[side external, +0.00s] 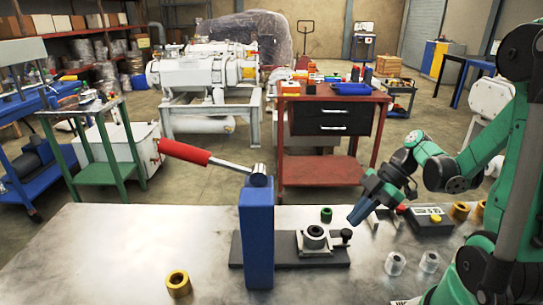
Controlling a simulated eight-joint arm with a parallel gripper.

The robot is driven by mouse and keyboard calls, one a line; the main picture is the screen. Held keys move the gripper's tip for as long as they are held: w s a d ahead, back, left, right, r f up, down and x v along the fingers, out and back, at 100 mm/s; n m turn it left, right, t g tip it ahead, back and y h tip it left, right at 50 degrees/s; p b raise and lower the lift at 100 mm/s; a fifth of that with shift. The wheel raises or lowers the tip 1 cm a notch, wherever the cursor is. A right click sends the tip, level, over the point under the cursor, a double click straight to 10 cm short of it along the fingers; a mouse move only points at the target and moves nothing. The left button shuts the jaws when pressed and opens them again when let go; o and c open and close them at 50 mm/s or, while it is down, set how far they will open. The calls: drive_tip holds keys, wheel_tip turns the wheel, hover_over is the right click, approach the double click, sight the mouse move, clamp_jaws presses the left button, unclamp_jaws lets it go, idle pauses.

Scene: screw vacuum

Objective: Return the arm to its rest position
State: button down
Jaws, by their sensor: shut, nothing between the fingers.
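My gripper (361,211) is at the end of my green and black arm, on the right of the side external view. Its blue fingers are shut with nothing between them. They point down and to the left, above the metal table (130,240) and apart from the things on it. To the left of my gripper, a round metal fixture (314,238) sits on a dark base plate. A blue post (257,235) stands at the left end of that plate.
A lever with a red handle (184,152) tops the post. A brass ring (179,283) lies front left and a green ring (326,214) behind the fixture. Silver cylinders (395,264) and a control box (428,220) lie near my arm. The table's left part is mostly clear.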

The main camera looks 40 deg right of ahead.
drive_tip(key=v, duration=0.6)
drive_tip(key=w+a+r+m+t+h, duration=0.1)
drive_tip(key=w+a+m+h, duration=0.2)
drive_tip(key=a+m, duration=0.3)
drive_tip(key=w+a+r+m+t+h, duration=0.1)
drive_tip(key=w+a+m+t+h, duration=0.1)
drive_tip(key=w+a+m+h, duration=0.2)
drive_tip(key=shift+a+r+m+t, duration=0.3)
drive_tip(key=shift+a+r+m, duration=0.1)
drive_tip(key=shift+a+m, duration=1)
drive_tip(key=shift+a, duration=0.1)
